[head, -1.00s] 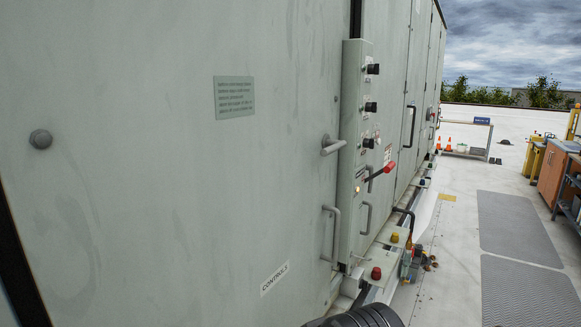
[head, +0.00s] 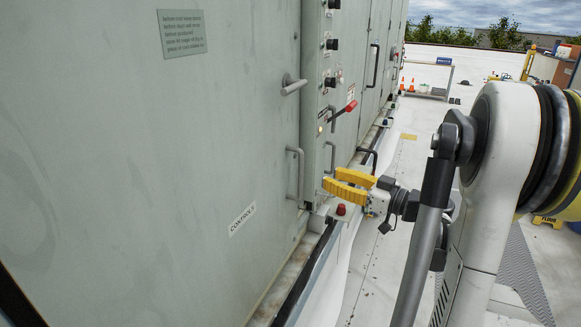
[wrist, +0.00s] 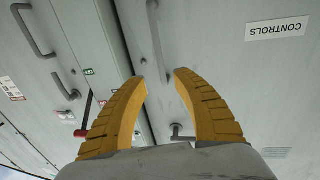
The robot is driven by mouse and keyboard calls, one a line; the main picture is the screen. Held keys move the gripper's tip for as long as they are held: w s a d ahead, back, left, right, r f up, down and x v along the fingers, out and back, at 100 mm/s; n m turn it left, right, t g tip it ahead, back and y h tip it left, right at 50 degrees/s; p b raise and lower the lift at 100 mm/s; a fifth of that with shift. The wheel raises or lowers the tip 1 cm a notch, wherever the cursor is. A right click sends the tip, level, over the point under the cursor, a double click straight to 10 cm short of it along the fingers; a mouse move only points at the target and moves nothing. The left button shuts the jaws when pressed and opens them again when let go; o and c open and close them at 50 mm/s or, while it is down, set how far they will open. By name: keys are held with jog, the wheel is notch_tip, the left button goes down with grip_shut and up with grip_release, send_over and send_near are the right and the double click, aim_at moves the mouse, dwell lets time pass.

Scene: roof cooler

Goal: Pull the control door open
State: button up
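The control door (head: 110,170) is a large pale grey-green panel with a "CONTROLS" label (head: 242,219). It looks shut. A grey vertical pull handle (head: 299,178) sits near its right edge, with a lever handle (head: 291,86) above it. My gripper (head: 331,179) has two yellow fingers, spread apart and empty, to the right of the pull handle and not around it. In the wrist view, which is upside down, the open fingers (wrist: 161,73) point toward the pull handle (wrist: 157,40); the lever handle (wrist: 181,132) shows behind them.
A narrow switch panel (head: 322,110) with black knobs and a red-tipped lever (head: 344,113) stands right of the door. A red button (head: 341,210) is on a low box below my gripper.

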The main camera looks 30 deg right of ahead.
jog(key=b+x, duration=0.2)
jog(key=x, duration=0.8)
jog(key=shift+w+a, duration=0.2)
grip_shut()
